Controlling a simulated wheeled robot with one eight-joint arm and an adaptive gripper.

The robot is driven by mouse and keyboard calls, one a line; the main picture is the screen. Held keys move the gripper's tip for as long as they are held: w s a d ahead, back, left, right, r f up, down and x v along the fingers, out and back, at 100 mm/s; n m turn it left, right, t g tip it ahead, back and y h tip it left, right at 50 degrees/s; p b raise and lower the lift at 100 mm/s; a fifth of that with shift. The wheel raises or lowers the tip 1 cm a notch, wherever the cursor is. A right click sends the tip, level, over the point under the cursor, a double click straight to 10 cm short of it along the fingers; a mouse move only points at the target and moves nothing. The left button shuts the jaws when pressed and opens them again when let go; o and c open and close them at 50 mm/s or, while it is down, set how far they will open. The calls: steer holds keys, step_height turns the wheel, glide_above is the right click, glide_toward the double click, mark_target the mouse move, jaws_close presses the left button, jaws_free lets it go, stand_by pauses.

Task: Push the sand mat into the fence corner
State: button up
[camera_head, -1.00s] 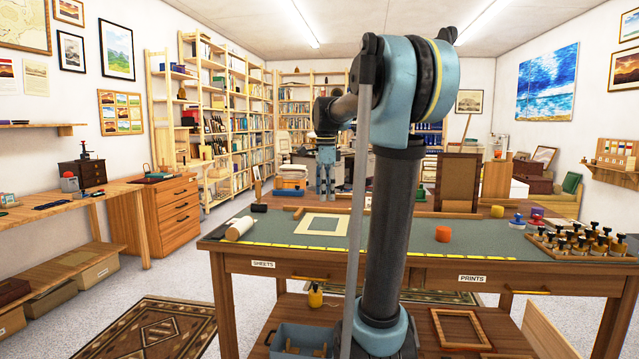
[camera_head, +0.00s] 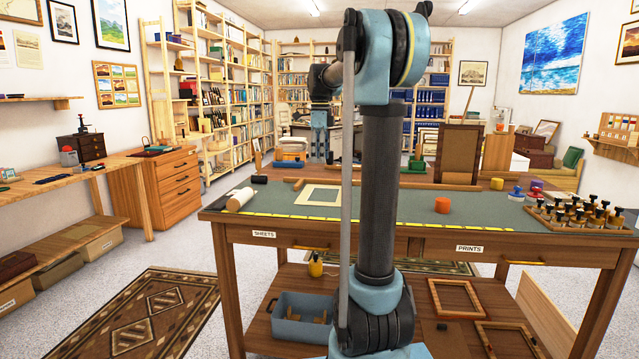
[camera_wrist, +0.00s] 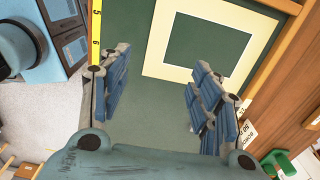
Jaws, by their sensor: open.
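The sand mat (camera_head: 316,204) is a flat cream frame with a square window, lying on the green top of the work table, left of centre. In the wrist view the mat (camera_wrist: 158,40) fills the upper middle. The wooden fence has a long rail (camera_head: 410,187) behind the mat and a short rail (camera_head: 298,184) at its back left. Wooden strips (camera_wrist: 270,62) also border the mat in the wrist view, with a gap. My gripper (camera_head: 320,158) points down above the table near the mat. Its fingers (camera_wrist: 163,65) are apart and empty, and the mat is beyond them.
A white roll (camera_head: 240,199) and a dark cylinder (camera_head: 259,180) lie at the table's left. An orange cylinder (camera_head: 442,205) stands right of my arm. A yellow ruler strip (camera_head: 290,215) runs along the front. Bare green surface surrounds the mat.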

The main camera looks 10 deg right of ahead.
mark_target(320, 204)
step_height(320, 204, down, 16)
steer(key=shift+f, duration=0.1)
stand_by(0.5)
steer(key=shift+c, duration=0.2)
steer(key=c, duration=1.1)
